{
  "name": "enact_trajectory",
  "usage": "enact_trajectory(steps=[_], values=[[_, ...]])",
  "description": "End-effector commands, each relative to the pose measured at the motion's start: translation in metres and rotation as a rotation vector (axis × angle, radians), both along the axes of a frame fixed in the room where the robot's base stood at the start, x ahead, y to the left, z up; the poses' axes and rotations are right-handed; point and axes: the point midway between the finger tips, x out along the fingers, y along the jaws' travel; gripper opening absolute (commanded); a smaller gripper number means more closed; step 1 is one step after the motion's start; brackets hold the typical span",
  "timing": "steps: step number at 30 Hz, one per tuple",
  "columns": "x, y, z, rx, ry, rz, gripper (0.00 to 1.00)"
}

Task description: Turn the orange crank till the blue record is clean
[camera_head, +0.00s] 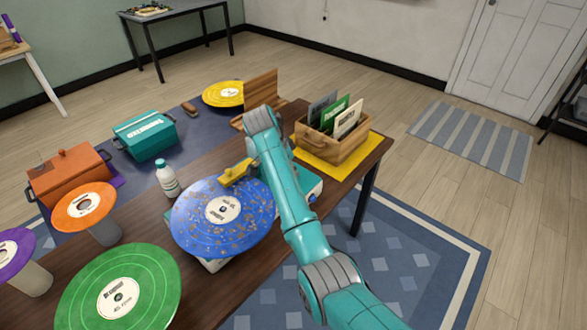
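The blue record (238,238) lies flat on a cleaning machine on the brown table. Brown specks are spread over its surface, around a white label. A yellow arm-like part (236,173) reaches over the record's far edge. The machine's teal and white body (305,186) shows partly to the right, behind my arm. I cannot make out the orange crank; my arm covers part of the machine. My teal arm crosses from the bottom right up to a grey joint above the record's far side. My gripper is not visible.
A green record (118,290), an orange record (85,206) and a purple record (14,250) stand left. A white bottle (167,180) is behind the blue record. A wooden crate with sleeves (331,142) sits on a yellow mat (310,160) at the right.

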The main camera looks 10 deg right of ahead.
Motion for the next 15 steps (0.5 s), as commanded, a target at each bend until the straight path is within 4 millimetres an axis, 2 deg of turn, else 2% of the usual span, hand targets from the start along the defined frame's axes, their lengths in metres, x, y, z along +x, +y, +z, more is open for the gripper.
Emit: enact_trajectory(steps=[15], values=[[0.007, 0.017, 0.002, 0.000, 0.000, -0.478, 0.00]])
